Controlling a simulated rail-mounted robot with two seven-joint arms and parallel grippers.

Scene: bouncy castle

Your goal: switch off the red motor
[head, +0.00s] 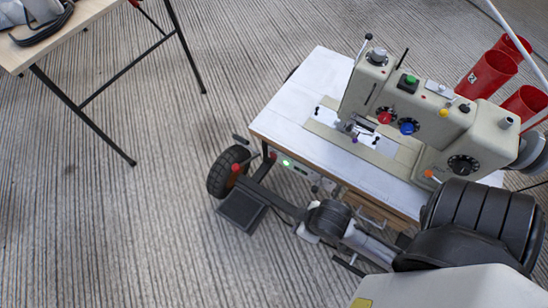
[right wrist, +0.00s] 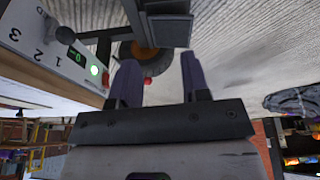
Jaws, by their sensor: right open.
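The white control panel (head: 298,168) sits under the front edge of the sewing table, with a lit green lamp (head: 285,162). My right gripper (right wrist: 159,58) is open and empty beside the panel, touching nothing that I can see. A small red knob (right wrist: 148,80) shows between its fingers; it is by the wheel in the head view (head: 236,168). I cannot make out a red motor. My left gripper is out of view.
A cream sewing machine (head: 375,100) with coloured buttons stands on the white tabletop (head: 300,90). Another table (head: 70,25) is at top left; the floor between is clear.

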